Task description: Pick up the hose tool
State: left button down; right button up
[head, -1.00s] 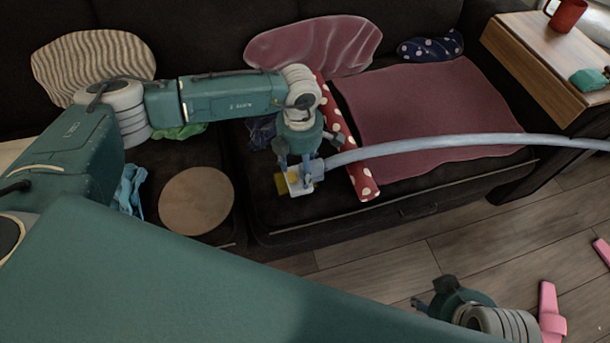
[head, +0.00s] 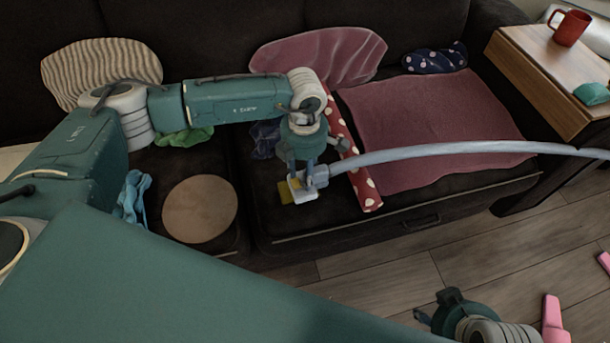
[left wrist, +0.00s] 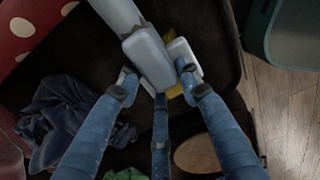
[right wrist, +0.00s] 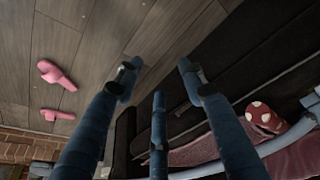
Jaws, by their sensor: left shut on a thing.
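The hose tool (head: 304,187) is a pale grey-white head on the end of a long pale blue-grey hose (head: 440,150). My left gripper (head: 308,170) is shut on the hose tool, above the dark sofa seat. In the left wrist view the hose tool (left wrist: 150,60) sits between the fingers of my left gripper (left wrist: 158,82). A small yellow thing (head: 290,194) shows beside the tool's head; I cannot tell whether they touch. My right gripper (head: 436,308) is low over the floor, far from the tool. In the right wrist view its fingers (right wrist: 158,78) are apart and empty.
The dark sofa (head: 330,230) holds a dotted red roll (head: 368,190), a mauve cloth (head: 425,125), a round brown disc (head: 200,209) and crumpled clothes. A wooden tray (head: 545,70) with a red mug (head: 570,27) is at the right. Pink slippers (head: 553,318) lie on the floor.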

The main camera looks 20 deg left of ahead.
aim_at(304, 170)
pick_arm(q)
notch_tip(304, 170, up, 6)
jog(key=shift+w+f+p, duration=0.1)
jog(key=shift+f+p, duration=0.05)
jog(key=shift+p, duration=0.35)
notch_tip(304, 170, up, 13)
jog(key=p, duration=0.1)
jog(key=shift+p, duration=0.3)
pick_arm(e)
jog(key=x, duration=0.6)
jog(key=shift+s, duration=0.25)
pick_arm(q)
jog(key=shift+f, duration=0.1)
pick_arm(e)
jog(key=shift+a+f, duration=0.1)
jog(key=shift+f, duration=0.05)
pick_arm(q)
jog(key=c, duration=1.8)
grip_release()
jog(key=c, duration=0.4)
